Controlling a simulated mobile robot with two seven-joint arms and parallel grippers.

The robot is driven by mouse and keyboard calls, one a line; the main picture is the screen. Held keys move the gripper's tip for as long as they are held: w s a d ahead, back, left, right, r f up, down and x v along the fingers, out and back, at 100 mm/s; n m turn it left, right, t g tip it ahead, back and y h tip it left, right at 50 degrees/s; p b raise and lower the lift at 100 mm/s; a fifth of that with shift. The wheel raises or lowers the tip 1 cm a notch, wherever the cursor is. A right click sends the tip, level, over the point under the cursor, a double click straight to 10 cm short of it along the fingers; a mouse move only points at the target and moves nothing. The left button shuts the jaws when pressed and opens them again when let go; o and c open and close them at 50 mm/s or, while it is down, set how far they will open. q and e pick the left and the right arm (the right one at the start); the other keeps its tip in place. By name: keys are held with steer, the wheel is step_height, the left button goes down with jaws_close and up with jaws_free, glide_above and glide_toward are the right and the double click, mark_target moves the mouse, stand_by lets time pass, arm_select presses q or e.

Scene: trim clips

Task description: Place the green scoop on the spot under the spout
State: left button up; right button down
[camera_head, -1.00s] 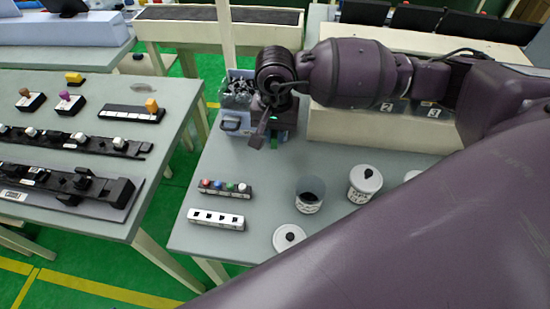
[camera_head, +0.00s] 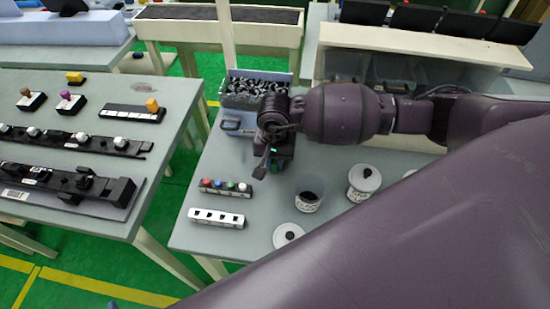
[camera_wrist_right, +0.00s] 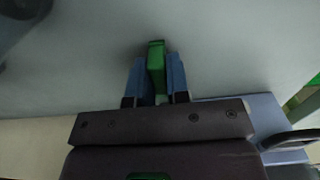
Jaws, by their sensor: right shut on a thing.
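My right gripper (camera_head: 281,172) is over the middle of the grey table in the head view, pointing down. In the right wrist view its blue fingers (camera_wrist_right: 157,78) are shut on the green scoop (camera_wrist_right: 156,55), whose narrow green end shows between and past them. In the head view the scoop is mostly hidden by the gripper. A plain grey surface lies beyond the fingers in the wrist view. I cannot make out the spout or the spot under it. My left gripper is not in view.
A bin (camera_head: 255,90) of dark clips stands behind the gripper, with a blue handled part (camera_head: 238,122) in front. A strip with coloured knobs (camera_head: 226,188), a white strip (camera_head: 216,218), a canister (camera_head: 309,194), a lidded jar (camera_head: 364,183) and a lid (camera_head: 287,235) occupy the table.

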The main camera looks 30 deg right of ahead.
steer(key=shift+f, duration=0.15)
steer(key=c, duration=1.1)
jaws_free()
steer(key=shift+r, duration=0.3)
step_height(320, 180, up, 12)
steer(key=b, duration=0.1)
